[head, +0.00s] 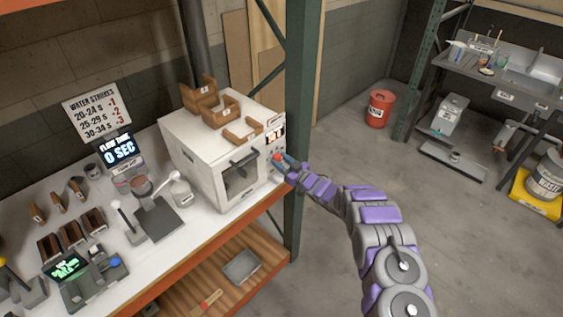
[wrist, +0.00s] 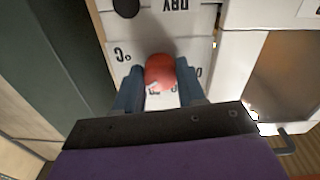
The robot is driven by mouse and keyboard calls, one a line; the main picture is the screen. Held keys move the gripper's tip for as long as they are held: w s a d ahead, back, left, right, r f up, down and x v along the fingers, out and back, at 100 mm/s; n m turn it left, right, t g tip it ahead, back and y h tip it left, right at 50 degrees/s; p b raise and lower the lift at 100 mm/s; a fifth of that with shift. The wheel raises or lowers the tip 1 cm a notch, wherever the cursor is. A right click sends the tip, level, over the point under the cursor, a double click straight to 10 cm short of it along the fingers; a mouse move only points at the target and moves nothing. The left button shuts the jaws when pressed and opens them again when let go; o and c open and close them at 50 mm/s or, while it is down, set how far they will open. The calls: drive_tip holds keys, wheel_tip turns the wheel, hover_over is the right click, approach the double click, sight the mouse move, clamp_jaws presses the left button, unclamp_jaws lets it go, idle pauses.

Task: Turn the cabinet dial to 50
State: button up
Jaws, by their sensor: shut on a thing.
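The white cabinet (head: 205,160) stands on the bench in the head view, with a dark handle and a window in its front. Its red dial (wrist: 160,72) shows in the wrist view on the white panel, with a small light mark on its lower part. My gripper (wrist: 162,85) has its two blue-grey fingers on either side of the dial and is shut on it. In the head view my gripper (head: 283,163) is at the right of the cabinet front, below a small display (head: 274,134). The dial's numbers are mostly hidden, so its setting cannot be read.
Brown wooden holders (head: 212,105) sit on top of the cabinet. A green steel post (head: 300,120) rises close to the cabinet's right side. A flow timer (head: 121,150) reading 0 SEC and a scale (head: 80,280) stand on the bench to the left. Open floor lies to the right.

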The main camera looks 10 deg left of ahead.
drive_tip(key=shift+s+d+f+m, duration=0.1)
drive_tip(key=shift+f+m, duration=0.2)
drive_tip(key=shift+m, duration=0.3)
drive_tip(key=o, duration=0.9)
drive_tip(key=shift+o, duration=0.8)
drive_tip(key=shift+r, duration=0.2)
drive_tip(key=v, duration=1.7)
drive_tip(key=shift+p, duration=0.35)
drive_tip(key=shift+f, duration=0.1)
